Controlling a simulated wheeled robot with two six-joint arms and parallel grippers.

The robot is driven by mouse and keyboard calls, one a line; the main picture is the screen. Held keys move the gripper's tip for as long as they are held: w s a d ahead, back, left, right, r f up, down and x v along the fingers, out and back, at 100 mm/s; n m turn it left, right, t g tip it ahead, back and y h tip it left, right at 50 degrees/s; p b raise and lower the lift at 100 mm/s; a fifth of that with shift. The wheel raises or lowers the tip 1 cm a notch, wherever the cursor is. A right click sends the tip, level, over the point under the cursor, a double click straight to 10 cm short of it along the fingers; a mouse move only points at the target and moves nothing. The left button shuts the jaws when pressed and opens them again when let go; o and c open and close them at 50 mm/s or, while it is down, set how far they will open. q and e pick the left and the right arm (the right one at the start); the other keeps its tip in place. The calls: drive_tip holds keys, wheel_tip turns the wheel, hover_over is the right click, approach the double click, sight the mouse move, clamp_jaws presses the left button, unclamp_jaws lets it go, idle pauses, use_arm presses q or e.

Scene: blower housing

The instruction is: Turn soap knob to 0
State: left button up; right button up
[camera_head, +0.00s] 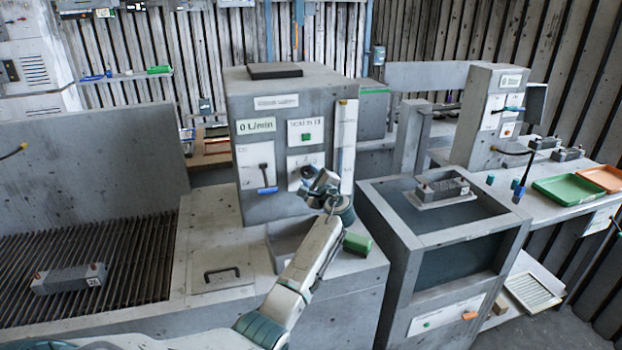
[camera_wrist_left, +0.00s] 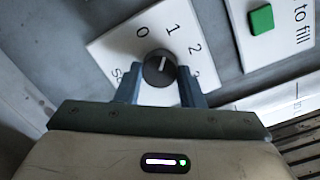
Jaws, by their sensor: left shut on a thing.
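The soap knob (camera_wrist_left: 159,69) is a dark round knob on a white plate marked 0, 1, 2 and 3, seen in the left wrist view. Its pale pointer line points up, roughly toward the 1. My left gripper (camera_wrist_left: 158,88) is shut on the knob, with one blue-grey finger on each side. In the head view, my left gripper (camera_head: 312,180) is at the front of the grey control cabinet (camera_head: 265,100), over the lower right plate, and hides the knob there. My right gripper is not in view.
A blue-handled lever (camera_head: 266,180) is left of my gripper on the cabinet, and a green button (camera_head: 306,137) is above it. A green block (camera_head: 357,244) lies on the counter below my wrist. An open tank (camera_head: 440,245) stands to the right.

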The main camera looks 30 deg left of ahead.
use_arm(q)
drive_tip(key=n+b, duration=0.2)
drive_tip(key=b, duration=0.1)
drive_tip(key=n+b, duration=0.1)
drive_tip(key=n, duration=0.1)
drive_tip(key=shift+f+h+b, duration=0.3)
drive_tip(key=shift+n+b, duration=1.05)
drive_tip(key=shift+n, duration=0.05)
drive_tip(key=shift+r+n+h+b, duration=0.2)
drive_tip(key=shift+n+h+b, duration=0.1)
drive_tip(key=shift+n+b, duration=0.75)
drive_tip(key=o, duration=0.9)
drive_tip(key=shift+o, duration=0.5)
drive_tip(key=shift+s+r, duration=0.1)
drive_tip(key=shift+r, duration=0.05)
drive_tip(key=shift+d, duration=0.15)
